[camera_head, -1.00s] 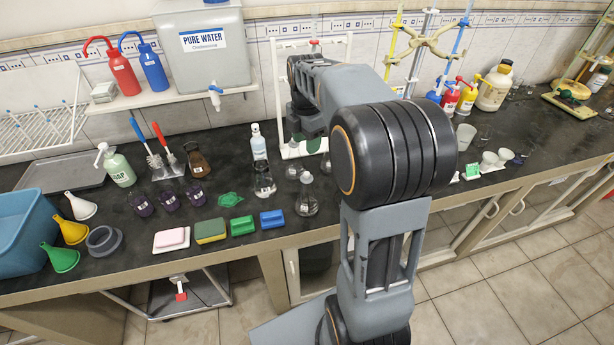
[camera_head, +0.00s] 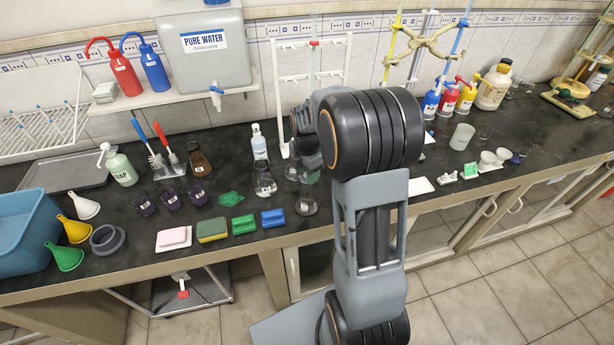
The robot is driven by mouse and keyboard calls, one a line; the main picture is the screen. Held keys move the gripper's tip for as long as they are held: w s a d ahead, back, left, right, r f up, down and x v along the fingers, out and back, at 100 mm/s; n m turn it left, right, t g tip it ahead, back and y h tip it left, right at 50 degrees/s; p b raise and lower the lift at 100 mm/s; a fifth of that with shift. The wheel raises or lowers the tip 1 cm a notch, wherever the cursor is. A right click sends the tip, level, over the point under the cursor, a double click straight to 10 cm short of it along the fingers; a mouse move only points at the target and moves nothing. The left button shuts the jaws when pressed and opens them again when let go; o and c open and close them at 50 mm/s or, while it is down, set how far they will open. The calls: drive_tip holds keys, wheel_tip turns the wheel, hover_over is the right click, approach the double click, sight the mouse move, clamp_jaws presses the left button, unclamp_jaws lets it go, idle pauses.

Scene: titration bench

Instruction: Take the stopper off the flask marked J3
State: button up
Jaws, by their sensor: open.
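Small clear conical flasks stand on the dark bench near the middle. One with a white label (camera_head: 265,184) is left of my gripper, and another (camera_head: 307,204) is close to the front edge, just below my gripper. The lettering is too small to read, so I cannot tell which is J3. My gripper (camera_head: 303,168) is open and points down over the front flask. The flask's top and any stopper are largely hidden by the gripper, and I cannot tell if they touch.
A white rack (camera_head: 283,75) and a small clear bottle (camera_head: 259,142) stand behind. A white tile (camera_head: 421,186) lies right of my arm. The bench front edge is close.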

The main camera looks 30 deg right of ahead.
drive_tip(key=shift+f, duration=0.15)
clamp_jaws()
idle(0.4)
